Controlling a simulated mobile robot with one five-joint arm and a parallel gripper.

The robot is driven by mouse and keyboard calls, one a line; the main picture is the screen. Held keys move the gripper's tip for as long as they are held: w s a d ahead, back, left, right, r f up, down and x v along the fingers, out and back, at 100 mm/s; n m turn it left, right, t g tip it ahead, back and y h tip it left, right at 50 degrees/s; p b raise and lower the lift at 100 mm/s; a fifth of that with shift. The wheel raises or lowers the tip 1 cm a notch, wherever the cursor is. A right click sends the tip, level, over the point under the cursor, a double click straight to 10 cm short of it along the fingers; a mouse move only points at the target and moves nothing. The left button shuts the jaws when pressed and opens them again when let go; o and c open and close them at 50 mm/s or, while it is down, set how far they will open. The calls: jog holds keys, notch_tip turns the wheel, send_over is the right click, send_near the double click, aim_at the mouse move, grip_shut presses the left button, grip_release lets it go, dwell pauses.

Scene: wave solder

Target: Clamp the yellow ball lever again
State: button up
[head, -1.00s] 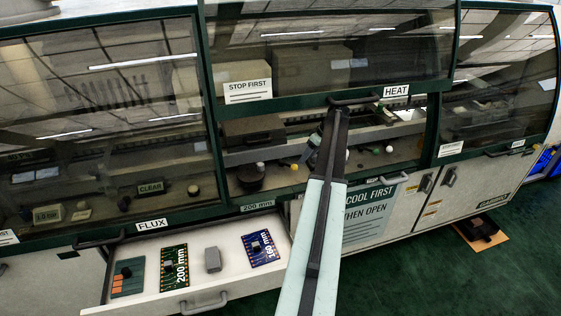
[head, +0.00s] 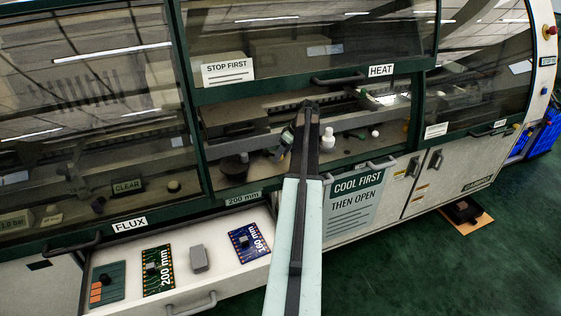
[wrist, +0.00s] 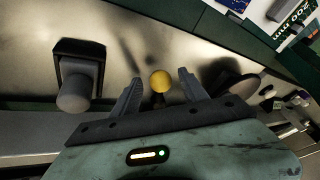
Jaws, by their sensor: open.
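The yellow ball (wrist: 160,81) of the lever shows in the wrist view, on a short dark stem over a pale metal surface. My gripper (wrist: 160,76) is open, with one finger on each side of the ball. A gap shows between each finger and the ball, and I cannot tell the depth. In the head view my gripper (head: 283,143) reaches under the raised middle hood into the open bay. The yellow ball cannot be made out there; my gripper and arm cover that area.
A grey knob on a dark block (wrist: 78,85) stands left of the ball, and a dark round part (wrist: 228,75) stands to its right. In the head view, a white bottle-like part (head: 328,139) is right of my arm. An open drawer (head: 215,290) holds several items.

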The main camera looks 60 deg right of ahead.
grip_shut()
dwell(1.4)
